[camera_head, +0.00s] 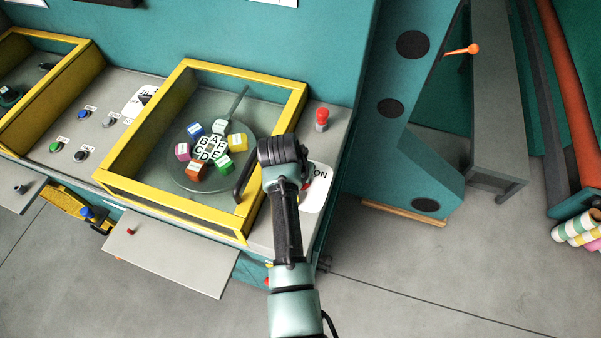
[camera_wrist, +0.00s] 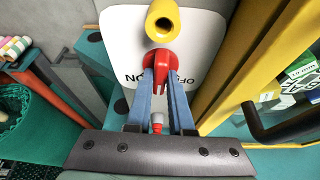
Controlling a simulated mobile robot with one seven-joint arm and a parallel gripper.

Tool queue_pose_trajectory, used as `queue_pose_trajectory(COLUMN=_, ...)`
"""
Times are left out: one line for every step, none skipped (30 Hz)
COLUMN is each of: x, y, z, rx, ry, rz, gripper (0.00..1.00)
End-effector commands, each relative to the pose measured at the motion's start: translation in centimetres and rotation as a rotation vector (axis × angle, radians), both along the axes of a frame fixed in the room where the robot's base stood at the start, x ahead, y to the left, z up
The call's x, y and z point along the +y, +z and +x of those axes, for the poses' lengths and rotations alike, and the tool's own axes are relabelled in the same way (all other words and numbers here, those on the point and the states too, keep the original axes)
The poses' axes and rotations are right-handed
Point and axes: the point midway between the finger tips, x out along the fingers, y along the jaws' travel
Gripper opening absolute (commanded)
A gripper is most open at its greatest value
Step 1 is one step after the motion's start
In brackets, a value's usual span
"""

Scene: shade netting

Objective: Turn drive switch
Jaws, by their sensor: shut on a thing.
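The drive switch is a red knob (camera_wrist: 158,62) on a white plate (camera_wrist: 208,35) with upside-down ON and OFF lettering in the wrist view. My gripper (camera_wrist: 160,92) is shut on the red knob, one blue-grey finger on each side. The knob's handle lies between the two labels; its exact setting is hard to tell. In the head view the white plate (camera_head: 316,199) shows just right of my gripper, with ON readable. My wrist and fingers hide most of the knob there.
A yellow-framed glass cover (camera_head: 181,70) with a black handle (camera_head: 245,177) stands close left of my gripper. A yellow cylinder (camera_wrist: 162,20) stands beside the knob. A red-topped post (camera_head: 321,117) is behind. Lettered cubes (camera_head: 211,148) lie under the glass. Grey floor is free at lower right.

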Motion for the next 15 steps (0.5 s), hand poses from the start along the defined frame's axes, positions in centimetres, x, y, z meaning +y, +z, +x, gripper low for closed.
queue_pose_trajectory(x=0.21, y=-0.02, z=0.13, rx=-0.002, ry=-0.041, rz=0.0, gripper=0.0)
queue_pose_trajectory(x=0.18, y=-0.02, z=0.16, rx=-0.003, ry=-0.071, rz=-0.001, gripper=0.0)
queue_pose_trajectory(x=0.23, y=-0.03, z=0.19, rx=-0.003, ry=-0.109, rz=0.0, gripper=0.0)
queue_pose_trajectory(x=0.25, y=-0.03, z=0.22, rx=-0.005, ry=-0.138, rz=0.0, gripper=0.0)
queue_pose_trajectory(x=0.24, y=-0.06, z=0.21, rx=-0.003, ry=-0.166, rz=0.0, gripper=0.0)
queue_pose_trajectory(x=0.3, y=-0.11, z=0.2, rx=-0.002, ry=-0.204, rz=0.0, gripper=0.0)
queue_pose_trajectory(x=0.28, y=-0.1, z=0.25, rx=-0.004, ry=-0.233, rz=0.0, gripper=0.0)
queue_pose_trajectory(x=0.27, y=-0.1, z=0.26, rx=-0.004, ry=-0.262, rz=0.0, gripper=0.0)
queue_pose_trajectory(x=0.32, y=-0.12, z=0.26, rx=-0.004, ry=-0.298, rz=0.0, gripper=0.0)
queue_pose_trajectory(x=0.34, y=-0.13, z=0.29, rx=-0.005, ry=-0.325, rz=0.0, gripper=0.0)
queue_pose_trajectory(x=0.35, y=-0.13, z=0.29, rx=-0.004, ry=-0.353, rz=0.0, gripper=0.0)
queue_pose_trajectory(x=0.33, y=-0.14, z=0.32, rx=-0.004, ry=-0.39, rz=0.001, gripper=0.0)
queue_pose_trajectory(x=0.35, y=-0.16, z=0.33, rx=-0.004, ry=-0.416, rz=0.001, gripper=0.0)
queue_pose_trajectory(x=0.37, y=-0.17, z=0.31, rx=-0.003, ry=-0.441, rz=0.001, gripper=0.0)
queue_pose_trajectory(x=0.38, y=-0.14, z=0.37, rx=-0.004, ry=-0.473, rz=0.002, gripper=0.0)
